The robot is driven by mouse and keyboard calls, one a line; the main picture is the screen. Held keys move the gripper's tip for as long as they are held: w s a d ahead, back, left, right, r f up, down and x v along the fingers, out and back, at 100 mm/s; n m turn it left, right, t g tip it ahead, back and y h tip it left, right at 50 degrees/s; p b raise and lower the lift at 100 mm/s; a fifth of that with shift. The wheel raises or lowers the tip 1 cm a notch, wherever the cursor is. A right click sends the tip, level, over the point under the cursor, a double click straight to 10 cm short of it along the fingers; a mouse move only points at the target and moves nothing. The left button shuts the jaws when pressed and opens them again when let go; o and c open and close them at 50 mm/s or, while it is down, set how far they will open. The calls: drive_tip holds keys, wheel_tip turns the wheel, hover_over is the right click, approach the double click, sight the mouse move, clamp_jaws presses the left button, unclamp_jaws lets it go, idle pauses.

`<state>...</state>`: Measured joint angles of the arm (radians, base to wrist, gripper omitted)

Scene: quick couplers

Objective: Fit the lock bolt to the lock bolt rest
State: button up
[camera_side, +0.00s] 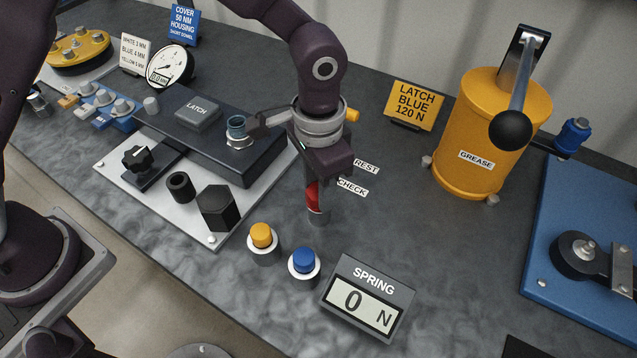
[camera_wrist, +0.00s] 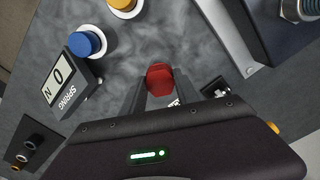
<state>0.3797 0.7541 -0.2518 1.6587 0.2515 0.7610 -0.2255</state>
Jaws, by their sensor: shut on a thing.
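A red part, which I take to be the lock bolt (camera_side: 313,194), hangs below my gripper (camera_side: 314,180) in the side view. In the wrist view its red faceted end (camera_wrist: 160,76) sits between the two fingertips (camera_wrist: 159,90). My gripper is shut on it. A short grey cylinder (camera_side: 319,215) is directly under the red part; I cannot tell whether it belongs to the bolt or stands on the bench. A REST label (camera_side: 367,167) and a CHECK label (camera_side: 352,187) lie just right of the gripper. The lock bolt rest itself is not clearly visible, likely hidden behind my gripper.
Yellow (camera_side: 262,236) and blue (camera_side: 304,262) buttons and a SPRING display (camera_side: 368,300) reading 0 N stand in front. A dark latch housing (camera_side: 215,135) on a pale plate is left. A yellow grease pot (camera_side: 490,135) stands right. Bench between pot and display is clear.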

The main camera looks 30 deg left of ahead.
drive_tip(key=shift+f, duration=0.3)
drive_tip(key=o, duration=1.2)
wheel_tip(320, 180, up, 7)
drive_tip(key=shift+r, duration=0.1)
